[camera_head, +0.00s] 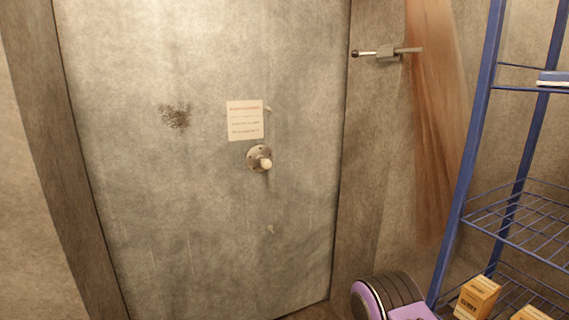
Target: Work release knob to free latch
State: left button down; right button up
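A round metal release knob (260,159) with a pale tip sits on the grey freezer door (205,220), just below a paper sign (245,120). A latch (388,53) with a horizontal bar and a dark ball end is on the wall right of the door, near the top. The bar's left end reaches close to the door's right edge; whether it engages the door I cannot tell. A purple and dark part of my own body shows at the bottom right. Neither gripper is in the camera_head view.
A blue wire shelf rack (466,150) stands at the right, with cardboard boxes (477,298) on its low shelf. A reddish-brown stained strip (440,120) runs down the wall behind it. The space before the door looks clear.

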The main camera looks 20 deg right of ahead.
aim_at(266, 164)
jog(key=z, duration=0.65)
jog(key=i, duration=0.9)
jog(key=z, duration=0.75)
